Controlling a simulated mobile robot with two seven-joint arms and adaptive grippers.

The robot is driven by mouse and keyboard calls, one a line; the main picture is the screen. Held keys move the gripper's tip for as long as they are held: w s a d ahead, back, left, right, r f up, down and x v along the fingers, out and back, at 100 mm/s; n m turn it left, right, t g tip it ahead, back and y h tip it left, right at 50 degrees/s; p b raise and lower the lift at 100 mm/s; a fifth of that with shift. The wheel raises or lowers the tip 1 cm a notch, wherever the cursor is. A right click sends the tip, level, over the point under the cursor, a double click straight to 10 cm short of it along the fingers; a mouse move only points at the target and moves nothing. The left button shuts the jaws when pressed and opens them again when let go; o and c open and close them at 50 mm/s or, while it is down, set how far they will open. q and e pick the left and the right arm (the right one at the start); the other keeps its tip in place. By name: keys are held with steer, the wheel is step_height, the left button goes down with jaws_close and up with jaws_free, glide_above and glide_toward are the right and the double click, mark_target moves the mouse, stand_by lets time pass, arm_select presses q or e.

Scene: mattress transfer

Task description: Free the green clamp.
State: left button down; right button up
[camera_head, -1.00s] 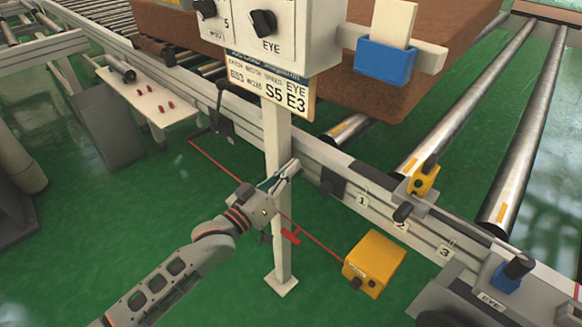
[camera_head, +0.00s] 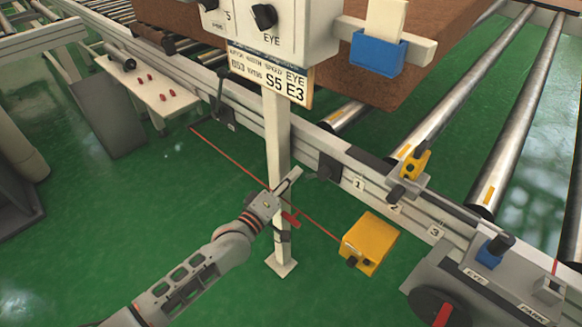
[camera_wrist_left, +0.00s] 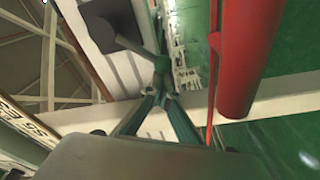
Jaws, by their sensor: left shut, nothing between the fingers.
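My left gripper (camera_head: 284,188) reaches in beside the white post in the head view. Its slim dark-green fingers (camera_wrist_left: 160,108) show in the left wrist view, shut and empty. Just beyond the fingertips, a small green part (camera_wrist_left: 160,65) sits at the end of a dark lever running from a dark block (camera_wrist_left: 106,24); it looks like the green clamp. I cannot tell whether the fingertips touch it. In the head view a dark block (camera_head: 328,166) sits on the rail near my gripper, but no green clamp can be picked out. My right gripper is out of view.
The white post (camera_head: 277,150) carries a switch box (camera_head: 300,35) and sign above my gripper. A red tag (camera_head: 290,220) hangs near a red cord; a red cylinder (camera_wrist_left: 248,55) is close in the wrist view. A yellow box (camera_head: 369,243) stands right. Green floor lies open left.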

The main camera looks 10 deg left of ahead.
arm_select(q)
steer(key=shift+s+d+f, duration=0.25)
steer(key=shift+d+f, duration=0.1)
steer(key=shift+f, duration=0.2)
steer(key=shift+s+d+f, duration=0.25)
steer(key=shift+d+f, duration=0.1)
steer(key=shift+f, duration=0.15)
